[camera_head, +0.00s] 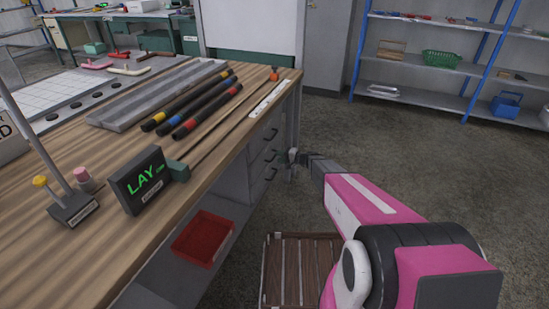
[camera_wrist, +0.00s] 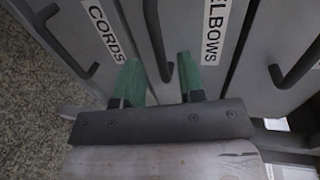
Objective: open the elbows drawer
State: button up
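The elbows drawer, with its white ELBOWS label (camera_wrist: 214,30), is in the wrist view and looks shut. Its dark bar handle (camera_wrist: 155,40) runs down the picture, its lower end between my two green fingers. My gripper (camera_wrist: 160,82) is open, one finger on each side of that handle; I cannot tell whether either touches it. In the head view my gripper (camera_head: 293,157) is small, beside the drawer fronts at the bench's right end, near the middle handle (camera_head: 269,155). Labels cannot be read there.
The CORDS drawer (camera_wrist: 104,30) adjoins on the left, with its own handle (camera_wrist: 70,55); another handle (camera_wrist: 295,68) is on the right. The wooden bench (camera_head: 110,235) carries tubes and a LAY sign (camera_head: 142,180). A slatted wooden crate (camera_head: 290,270) stands below my arm. Open floor lies right.

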jog(key=shift+x, duration=1.85)
grip_shut()
jog(key=shift+s+d, duration=0.1)
jog(key=f+v, duration=0.2)
jog(key=v, duration=1)
jog(key=d+f+v, duration=0.1)
jog(key=f+v, duration=0.2)
jog(key=v, duration=0.9)
jog(key=shift+s, duration=0.1)
